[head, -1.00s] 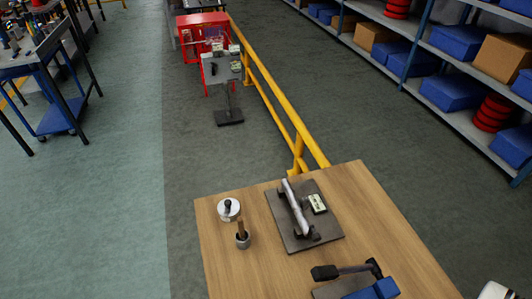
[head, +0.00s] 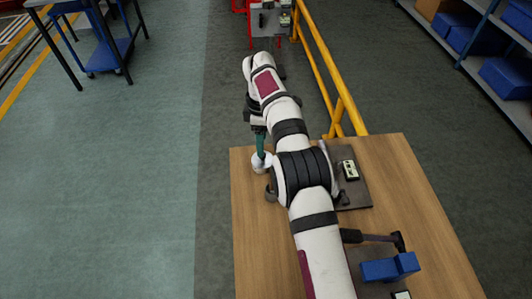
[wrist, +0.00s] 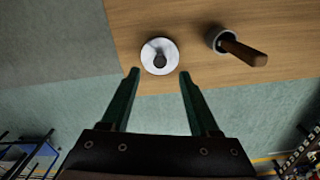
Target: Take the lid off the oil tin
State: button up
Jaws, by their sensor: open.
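The oil tin (wrist: 147,66) shows from above in the wrist view as a pale round shape near the table edge. Its lid has a dark round knob (wrist: 160,59) in the middle, and the lid is on the tin. In the head view the tin (head: 259,166) is partly hidden below my gripper (head: 260,150). In the wrist view my gripper (wrist: 159,73) is open, with its two green fingers apart and nothing between their tips. The tips point toward the tin, one to each side of the knob's line. I cannot tell the height gap exactly.
A small grey pot (wrist: 217,36) with a wooden handle (wrist: 243,53) leaning out stands close right of the tin. A dark plate (head: 357,188) with a labelled block (head: 349,170), a hammer (head: 372,238) and a blue block (head: 390,268) are on the wooden table (head: 430,220). A yellow rail (head: 325,65) runs behind.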

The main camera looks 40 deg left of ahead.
aim_at(265, 162)
notch_tip(265, 162, down, 5)
jog(key=shift+f, duration=0.1)
grip_shut()
